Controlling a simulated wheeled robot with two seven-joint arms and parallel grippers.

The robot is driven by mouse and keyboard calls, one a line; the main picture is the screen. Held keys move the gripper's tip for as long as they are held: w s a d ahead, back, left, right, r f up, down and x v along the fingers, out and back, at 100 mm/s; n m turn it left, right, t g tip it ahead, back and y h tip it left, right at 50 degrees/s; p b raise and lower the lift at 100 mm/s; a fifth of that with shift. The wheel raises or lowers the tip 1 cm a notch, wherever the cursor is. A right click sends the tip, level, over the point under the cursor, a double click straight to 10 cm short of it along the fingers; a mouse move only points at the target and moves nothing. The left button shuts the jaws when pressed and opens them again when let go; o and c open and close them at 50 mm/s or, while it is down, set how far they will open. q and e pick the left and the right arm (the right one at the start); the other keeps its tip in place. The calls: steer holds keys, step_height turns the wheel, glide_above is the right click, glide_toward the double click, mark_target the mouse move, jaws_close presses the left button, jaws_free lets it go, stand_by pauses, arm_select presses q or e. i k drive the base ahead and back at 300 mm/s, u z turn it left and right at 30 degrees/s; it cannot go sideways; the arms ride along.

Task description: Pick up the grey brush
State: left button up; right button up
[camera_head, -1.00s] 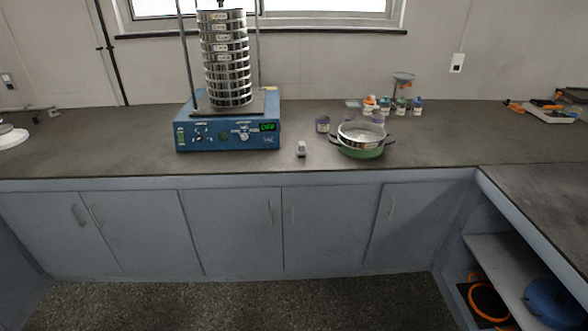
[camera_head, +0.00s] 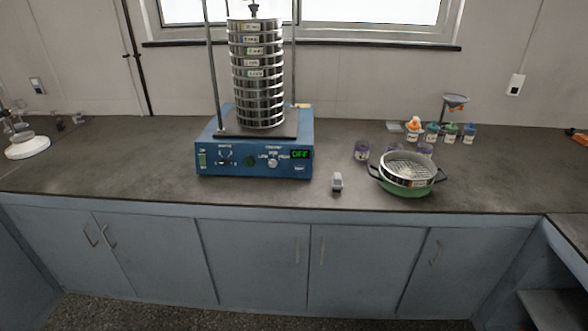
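A small grey and white object, possibly the grey brush (camera_head: 337,182), stands near the front edge of the dark counter (camera_head: 120,172). It is too small for me to make out bristles. It is between the blue sieve shaker (camera_head: 255,150) on its left and a green pot with a metal sieve (camera_head: 408,174) on its right, apart from both. Neither of my grippers is in view.
A tall sieve stack (camera_head: 257,80) stands on the shaker, whose display reads OFF. Several small jars, including a purple one (camera_head: 361,151), stand behind the pot. The counter left of the shaker is mostly clear; a white-based stand (camera_head: 27,147) is at far left.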

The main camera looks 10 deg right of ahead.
mark_target(336, 181)
steer(key=z, duration=0.25)
steer(key=i, duration=0.9)
steer(key=z, duration=0.9)
steer(key=i, duration=0.25)
steer(key=z, duration=0.25)
